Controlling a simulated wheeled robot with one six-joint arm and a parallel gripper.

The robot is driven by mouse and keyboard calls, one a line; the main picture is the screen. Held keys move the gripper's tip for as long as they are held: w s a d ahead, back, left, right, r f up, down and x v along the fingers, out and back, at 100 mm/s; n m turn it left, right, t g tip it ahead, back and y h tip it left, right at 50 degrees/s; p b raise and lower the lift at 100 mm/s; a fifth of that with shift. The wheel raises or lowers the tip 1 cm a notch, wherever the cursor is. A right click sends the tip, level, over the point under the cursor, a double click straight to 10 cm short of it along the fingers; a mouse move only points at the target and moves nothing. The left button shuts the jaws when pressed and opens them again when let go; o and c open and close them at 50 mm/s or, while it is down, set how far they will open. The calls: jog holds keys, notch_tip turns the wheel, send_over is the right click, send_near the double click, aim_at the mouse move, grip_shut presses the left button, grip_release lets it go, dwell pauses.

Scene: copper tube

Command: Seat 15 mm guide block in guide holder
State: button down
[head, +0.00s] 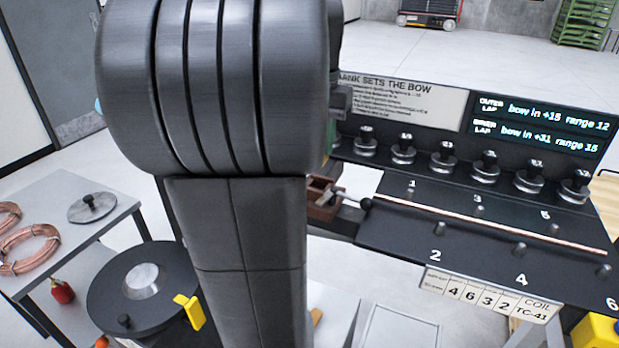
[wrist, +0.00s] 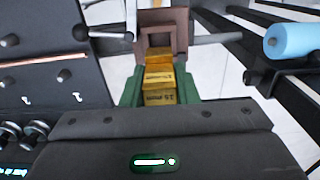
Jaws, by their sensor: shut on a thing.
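In the wrist view my gripper (wrist: 159,84) has its green fingers shut on the yellow guide block (wrist: 159,98), one on each side. The block's near face carries dark lettering that looks like "15 mm". The brown guide holder (wrist: 181,28), with a square opening, lies directly beyond the block, roughly in line with it. The block's far end reaches the holder's lower edge in the picture; I cannot tell whether it touches or enters. In the head view the brown holder (head: 318,211) shows just right of my arm, which hides the block and most of my gripper.
A dark bench panel (head: 430,255) with numbered pegs and a straight copper tube (head: 500,224) extends right of the holder. A metal rod with a dark ball (head: 366,203) stands close by the holder. A blue roller (wrist: 290,43) is at right in the wrist view. Copper coils (head: 32,250) lie left.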

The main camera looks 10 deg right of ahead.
notch_tip(320, 180, down, 8)
jog(key=shift+r, duration=0.15)
dwell(0.3)
jog(key=c, duration=1.1)
grip_release()
notch_tip(320, 180, up, 12)
notch_tip(320, 180, down, 12)
jog(key=shift+r, duration=1.75)
